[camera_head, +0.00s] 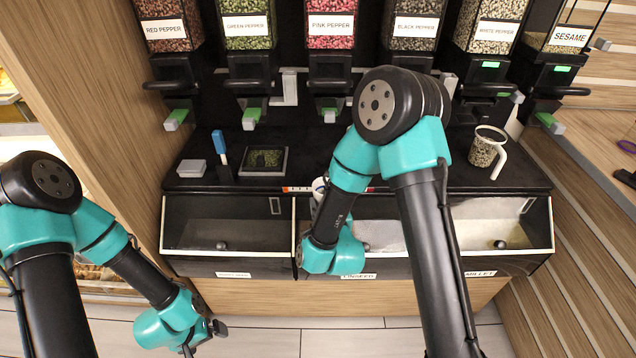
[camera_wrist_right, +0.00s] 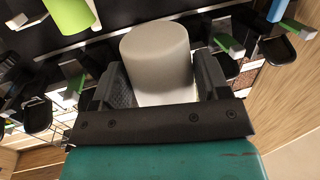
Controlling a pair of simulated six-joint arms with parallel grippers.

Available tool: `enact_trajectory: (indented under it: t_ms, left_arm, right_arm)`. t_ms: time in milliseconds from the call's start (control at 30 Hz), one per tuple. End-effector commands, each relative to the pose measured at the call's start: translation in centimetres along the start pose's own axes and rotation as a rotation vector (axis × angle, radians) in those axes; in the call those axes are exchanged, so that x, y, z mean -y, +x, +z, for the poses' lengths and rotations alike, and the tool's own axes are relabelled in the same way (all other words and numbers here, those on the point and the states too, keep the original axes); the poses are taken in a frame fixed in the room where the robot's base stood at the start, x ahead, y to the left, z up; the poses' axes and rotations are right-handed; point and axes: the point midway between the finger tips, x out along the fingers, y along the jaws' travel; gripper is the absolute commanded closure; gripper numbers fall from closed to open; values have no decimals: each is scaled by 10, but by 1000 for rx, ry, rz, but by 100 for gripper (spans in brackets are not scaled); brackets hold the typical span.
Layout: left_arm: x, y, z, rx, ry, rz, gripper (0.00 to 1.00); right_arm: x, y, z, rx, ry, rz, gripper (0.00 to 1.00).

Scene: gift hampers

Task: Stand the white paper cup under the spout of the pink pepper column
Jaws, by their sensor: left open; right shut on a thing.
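The white paper cup (camera_wrist_right: 158,62) fills the space between the two fingers of my right gripper (camera_wrist_right: 160,85), which is shut on it. In the head view only a small white part of the cup (camera_head: 319,186) shows beside my right arm, near the counter's front edge. The right gripper itself is mostly hidden there. My left gripper (camera_head: 203,338) is open and empty, low at the left.
Other dispensers line the back, such as green pepper (camera_head: 247,27) and black pepper (camera_head: 414,27). A clear jug (camera_head: 487,146) stands on the right of the black counter. A dark tray (camera_head: 263,160), a small grey box (camera_head: 191,168) and a blue-handled brush (camera_head: 220,142) sit left. Bins (camera_head: 228,265) run along the front.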

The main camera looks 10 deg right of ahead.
Motion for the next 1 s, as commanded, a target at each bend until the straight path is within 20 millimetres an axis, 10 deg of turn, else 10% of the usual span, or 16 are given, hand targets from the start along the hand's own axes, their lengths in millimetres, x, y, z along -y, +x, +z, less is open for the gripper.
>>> enact_trajectory:
  t_ms: [367, 1000]
  left_arm:
    - [0, 0, 0, 0, 0, 0, 0]
    - [0, 0, 0, 0, 0, 0, 0]
  right_arm:
    - [-5, 19, 1, -1, 2, 3, 57]
    - [-38, 143, 8, -1, 0, 2, 57]
